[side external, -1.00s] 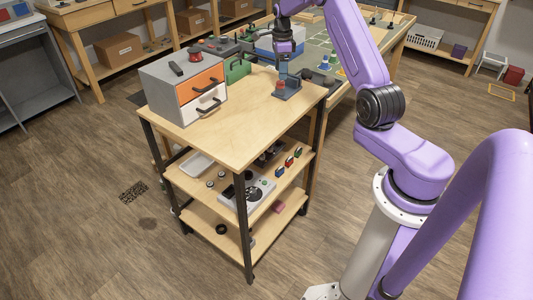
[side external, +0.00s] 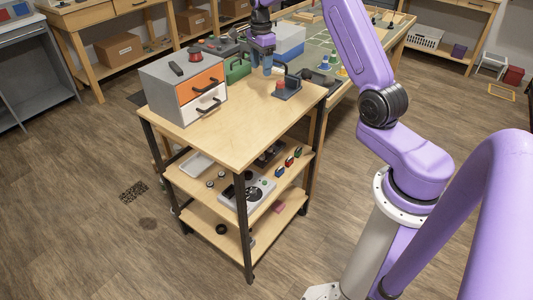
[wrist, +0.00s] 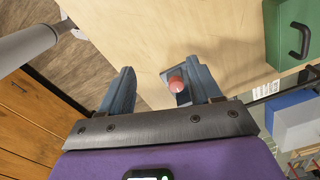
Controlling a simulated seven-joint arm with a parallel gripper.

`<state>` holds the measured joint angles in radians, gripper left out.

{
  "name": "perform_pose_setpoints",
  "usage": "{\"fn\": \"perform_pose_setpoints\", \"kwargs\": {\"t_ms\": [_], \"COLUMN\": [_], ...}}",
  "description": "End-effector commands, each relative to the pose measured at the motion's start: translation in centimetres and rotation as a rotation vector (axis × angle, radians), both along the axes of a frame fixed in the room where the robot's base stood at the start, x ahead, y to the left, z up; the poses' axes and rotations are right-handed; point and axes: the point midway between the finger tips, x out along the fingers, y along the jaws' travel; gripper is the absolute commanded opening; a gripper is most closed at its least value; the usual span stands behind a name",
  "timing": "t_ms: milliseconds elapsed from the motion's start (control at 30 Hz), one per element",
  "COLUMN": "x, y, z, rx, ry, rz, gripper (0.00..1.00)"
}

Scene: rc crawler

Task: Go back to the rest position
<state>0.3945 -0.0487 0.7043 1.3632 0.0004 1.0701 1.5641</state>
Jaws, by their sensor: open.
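My gripper (side external: 268,68) is open and hangs above the back right part of the cart's wooden top (side external: 232,120). In the wrist view, the two blue-grey fingers of my gripper (wrist: 162,82) are spread apart, with nothing held between them. A small dark device with a red knob (side external: 281,86) stands on the cart top, just right of and below the fingers. The red knob (wrist: 177,85) also shows in the wrist view, near the right finger, which partly hides the device's base.
A grey drawer unit with an orange drawer front (side external: 200,84) stands at the cart's left. The cart top's front is clear. Lower shelves hold several small items.

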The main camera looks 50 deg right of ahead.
Motion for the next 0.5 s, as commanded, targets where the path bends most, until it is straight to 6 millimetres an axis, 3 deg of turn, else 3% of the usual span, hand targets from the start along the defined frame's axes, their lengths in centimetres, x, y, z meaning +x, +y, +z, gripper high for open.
{"fn": "perform_pose_setpoints", "kwargs": {"t_ms": [100,267,500], "x": [-0.5,-2.6,-8.0], "y": [5.3,11.7,19.7], "z": [1.6,3.2,5.0], "rx": [-0.003,-0.004,-0.006], "ry": [-0.004,-0.006,-0.011], "rz": [0.250,0.579,1.070], "gripper": [0.63,0.63,0.63]}}
